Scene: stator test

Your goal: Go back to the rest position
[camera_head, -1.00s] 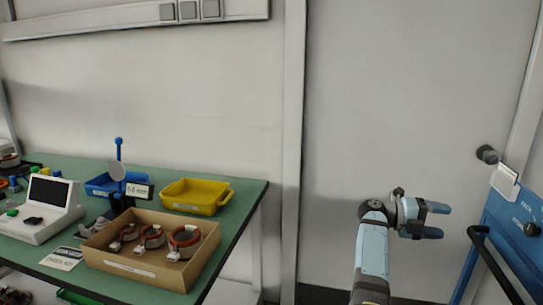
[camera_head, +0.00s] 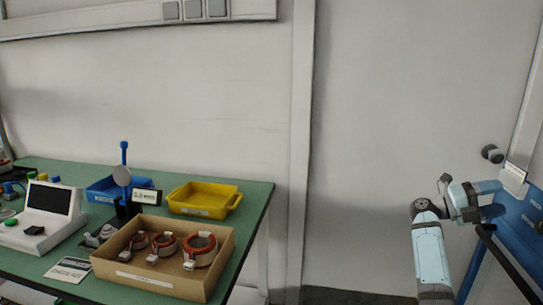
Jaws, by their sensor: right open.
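My right gripper (camera_head: 492,201) is at the right of the head view, in front of the door and close to the blue panel. Its two fingers point right and stand apart with nothing seen between them. Its light blue arm (camera_head: 431,255) comes up from the bottom edge. My left gripper is outside the picture. A cardboard box (camera_head: 160,275) on the green table holds 3 copper-wound stators, one of them a large stator (camera_head: 200,248) at the right.
The green table (camera_head: 250,213) also carries a yellow tray (camera_head: 204,199), a blue tray (camera_head: 103,188), a white test device (camera_head: 48,214) and a blue stand (camera_head: 124,157). A blue panel (camera_head: 520,222) with a dark handle is at the far right. Floor between table and arm looks clear.

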